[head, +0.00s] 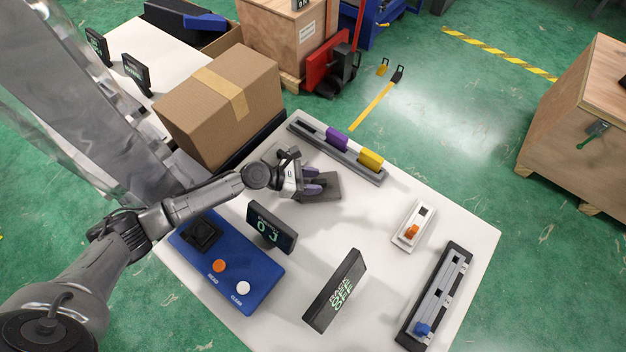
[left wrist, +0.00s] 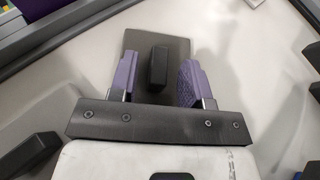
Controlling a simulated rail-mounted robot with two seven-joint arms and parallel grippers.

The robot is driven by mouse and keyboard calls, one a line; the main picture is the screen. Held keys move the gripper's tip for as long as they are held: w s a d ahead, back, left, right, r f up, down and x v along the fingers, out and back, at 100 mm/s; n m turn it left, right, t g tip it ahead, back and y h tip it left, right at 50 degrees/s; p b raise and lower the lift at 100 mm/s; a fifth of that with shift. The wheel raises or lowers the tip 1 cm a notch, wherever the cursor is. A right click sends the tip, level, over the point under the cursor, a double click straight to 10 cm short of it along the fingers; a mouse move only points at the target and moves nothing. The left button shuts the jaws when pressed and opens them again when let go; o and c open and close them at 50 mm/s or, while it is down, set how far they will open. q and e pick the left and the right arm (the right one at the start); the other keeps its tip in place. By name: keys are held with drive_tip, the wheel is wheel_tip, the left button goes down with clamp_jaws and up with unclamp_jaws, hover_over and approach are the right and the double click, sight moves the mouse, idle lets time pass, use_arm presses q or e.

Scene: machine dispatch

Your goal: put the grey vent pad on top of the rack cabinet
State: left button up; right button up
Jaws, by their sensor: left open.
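The grey vent pad (head: 330,192) lies flat on the white table as a dark grey plate. In the left wrist view the pad (left wrist: 178,50) shows a raised black grip bar (left wrist: 157,66) in its middle. My left gripper (head: 316,187) is over the pad with purple fingers apart. In the left wrist view the fingers (left wrist: 156,82) stand on either side of the bar, with visible space between bar and fingers. The gripper hides part of the pad in the head view. I cannot identify the rack cabinet for sure. My right gripper is not in view.
The white table (head: 370,270) holds a blue button box (head: 230,262), two dark display signs (head: 271,227) (head: 335,290), a slotted rail with purple and yellow blocks (head: 370,160), a white switch unit (head: 413,226) and a dark slider rail (head: 437,295). A cardboard box (head: 225,105) stands behind.

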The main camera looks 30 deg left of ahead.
use_arm(q)
drive_tip(key=v, duration=0.7)
drive_tip(key=shift+a, duration=0.15)
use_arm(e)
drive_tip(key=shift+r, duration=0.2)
use_arm(q)
drive_tip(key=shift+s, duration=0.1)
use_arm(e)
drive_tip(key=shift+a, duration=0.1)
use_arm(q)
drive_tip(key=shift+r, duration=0.15)
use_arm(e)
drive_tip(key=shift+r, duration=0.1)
